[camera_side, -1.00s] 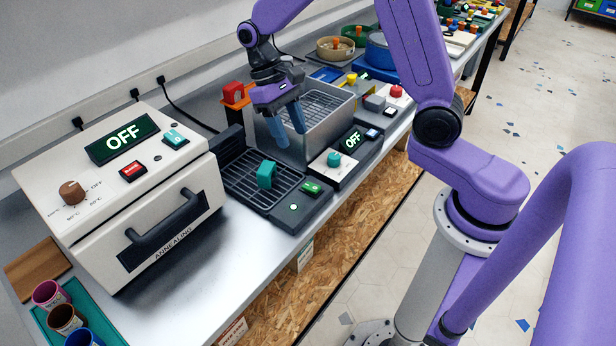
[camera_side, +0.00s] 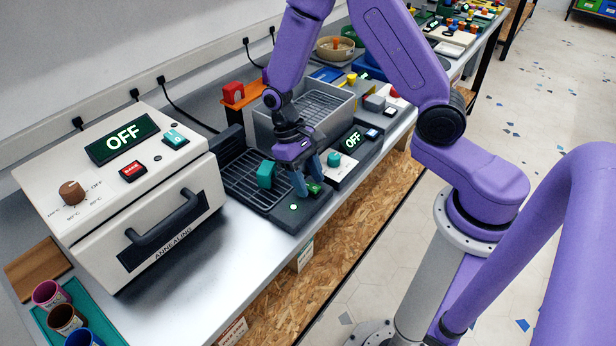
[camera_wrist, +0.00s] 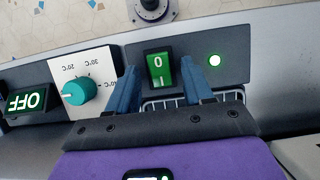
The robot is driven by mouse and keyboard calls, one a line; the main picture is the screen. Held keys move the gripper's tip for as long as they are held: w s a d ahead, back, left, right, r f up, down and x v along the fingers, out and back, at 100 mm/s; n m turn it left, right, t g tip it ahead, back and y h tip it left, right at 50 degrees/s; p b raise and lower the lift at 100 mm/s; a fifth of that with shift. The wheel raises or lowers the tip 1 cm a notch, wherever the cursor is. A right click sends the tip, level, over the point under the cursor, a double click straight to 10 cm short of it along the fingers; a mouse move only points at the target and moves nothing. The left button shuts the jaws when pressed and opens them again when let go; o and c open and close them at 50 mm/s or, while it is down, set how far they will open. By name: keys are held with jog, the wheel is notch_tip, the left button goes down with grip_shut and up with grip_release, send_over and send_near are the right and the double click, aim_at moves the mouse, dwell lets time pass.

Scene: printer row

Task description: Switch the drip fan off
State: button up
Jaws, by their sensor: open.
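The drip fan is a dark unit with a slotted grille (camera_side: 245,182) in the middle of the bench in the side view. On its front strip is a green rocker switch (camera_wrist: 159,68) marked 0 and I, which also shows beside my fingers in the side view (camera_side: 315,189). My gripper (camera_wrist: 158,82) is open and empty, with one blue finger either side of the switch in the wrist view. In the side view my gripper (camera_side: 308,187) is low over the strip; contact cannot be told.
A teal piece (camera_side: 266,174) stands on the grille close to my gripper. The annealing oven (camera_side: 120,190) stands left.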

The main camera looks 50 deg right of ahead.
aim_at(310, 186)
grip_shut()
jog(key=shift+s+r+t, duration=0.1)
jog(key=shift+s+t, duration=0.2)
jog(key=shift+t, duration=0.7)
jog(key=shift+s+t, duration=0.25)
jog(key=shift+t, duration=0.75)
grip_release()
notch_tip(310, 186, up, 18)
jog(key=shift+w+f, duration=0.25)
